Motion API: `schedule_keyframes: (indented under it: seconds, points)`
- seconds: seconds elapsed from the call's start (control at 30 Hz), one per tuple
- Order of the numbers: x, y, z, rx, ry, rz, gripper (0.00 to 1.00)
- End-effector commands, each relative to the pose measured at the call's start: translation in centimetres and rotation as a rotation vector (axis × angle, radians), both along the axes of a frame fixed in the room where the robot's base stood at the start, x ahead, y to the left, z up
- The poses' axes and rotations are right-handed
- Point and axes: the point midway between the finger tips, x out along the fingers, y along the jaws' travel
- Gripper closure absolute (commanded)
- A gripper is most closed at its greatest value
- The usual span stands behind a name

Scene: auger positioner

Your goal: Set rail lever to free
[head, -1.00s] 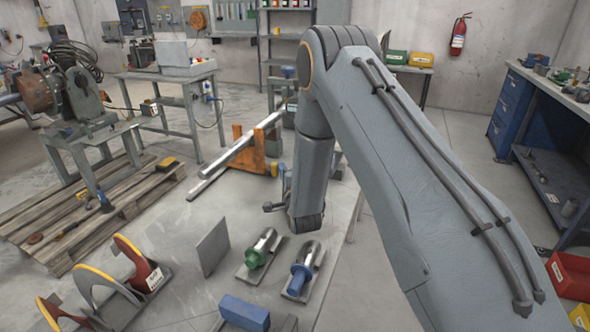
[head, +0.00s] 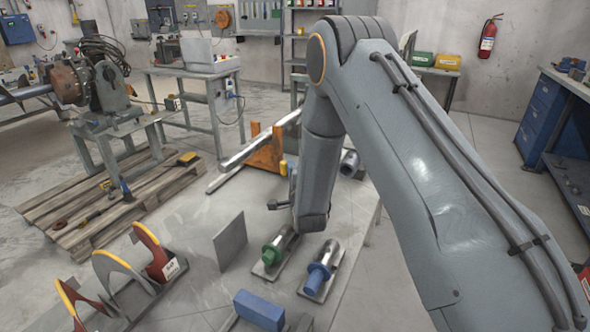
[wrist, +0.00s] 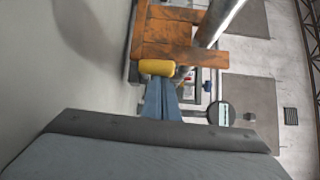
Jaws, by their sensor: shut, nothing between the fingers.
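A yellow cylindrical grip (wrist: 157,68), which looks like the rail lever's handle, lies crosswise at the orange bracket (wrist: 165,35) in the wrist view. In the head view the small yellow grip (head: 283,168) shows beside the orange stand (head: 265,155). The steel rail (wrist: 222,15) runs past the bracket. My gripper (wrist: 161,84) is shut and empty, its blue-grey fingers pointing at the grip. The tips appear close to it; I cannot tell whether they touch. The lever's pivot and setting are not clear.
An upright grey plate (head: 230,240) and a blue block (head: 259,310) stand nearby. A round dial (wrist: 222,113) shows right of the fingers.

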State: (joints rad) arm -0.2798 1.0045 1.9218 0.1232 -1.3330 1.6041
Motion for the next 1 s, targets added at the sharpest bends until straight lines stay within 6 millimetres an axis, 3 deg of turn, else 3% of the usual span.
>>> schedule_keyframes:
  seconds: [0.03, 0.47, 1.0]
  points:
    - [0.1, 0.8, 0.4, 0.000, -0.008, 0.016, 1.00]
    - [0.2, 0.4, 0.7, 0.001, -0.011, 0.009, 1.00]
    - [0.2, -0.3, 8.2, 0.001, -0.008, -0.001, 1.00]
